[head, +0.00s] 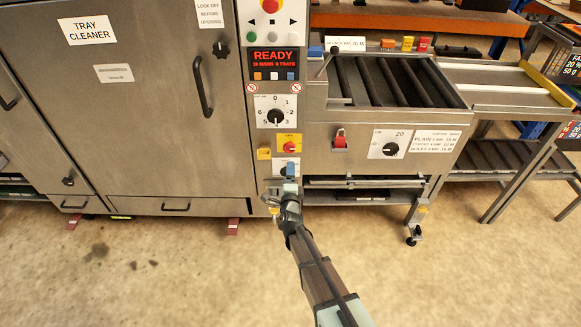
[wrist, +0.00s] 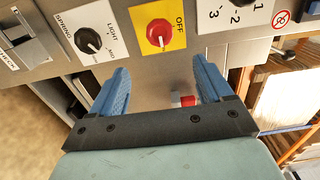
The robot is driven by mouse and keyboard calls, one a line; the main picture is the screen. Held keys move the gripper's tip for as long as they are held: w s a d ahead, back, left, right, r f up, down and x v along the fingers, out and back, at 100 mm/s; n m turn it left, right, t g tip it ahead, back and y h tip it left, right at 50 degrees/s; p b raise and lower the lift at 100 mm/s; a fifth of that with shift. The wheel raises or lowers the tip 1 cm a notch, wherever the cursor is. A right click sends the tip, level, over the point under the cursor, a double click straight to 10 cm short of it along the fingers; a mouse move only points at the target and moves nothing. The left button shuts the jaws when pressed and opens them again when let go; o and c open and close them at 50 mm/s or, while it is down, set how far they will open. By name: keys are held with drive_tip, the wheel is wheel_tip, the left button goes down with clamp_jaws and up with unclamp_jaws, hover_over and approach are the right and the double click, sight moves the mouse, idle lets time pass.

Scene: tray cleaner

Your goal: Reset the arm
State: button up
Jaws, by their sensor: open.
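My gripper (head: 290,178) is in front of the lower part of the tray cleaner's control column, at the end of my arm reaching up from the bottom right. In the wrist view its two blue fingers (wrist: 163,80) are spread apart. Nothing is held between them. The yellow plate with a red OFF knob (wrist: 160,33) is just beyond the fingertips; it also shows above my gripper in the head view (head: 289,147). A black knob on a white plate (wrist: 90,40) is beyond the left finger. I cannot tell whether the fingers touch the panel.
The tray cleaner door (head: 130,110) is shut, with its handle (head: 203,87) near the column. The display reads READY (head: 274,57). A roller conveyor (head: 395,82) stands to the right, beside a side table (head: 490,78).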

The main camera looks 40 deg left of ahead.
drive_tip(key=shift+s+d, duration=0.35)
drive_tip(key=shift+s, duration=0.05)
idle(0.4)
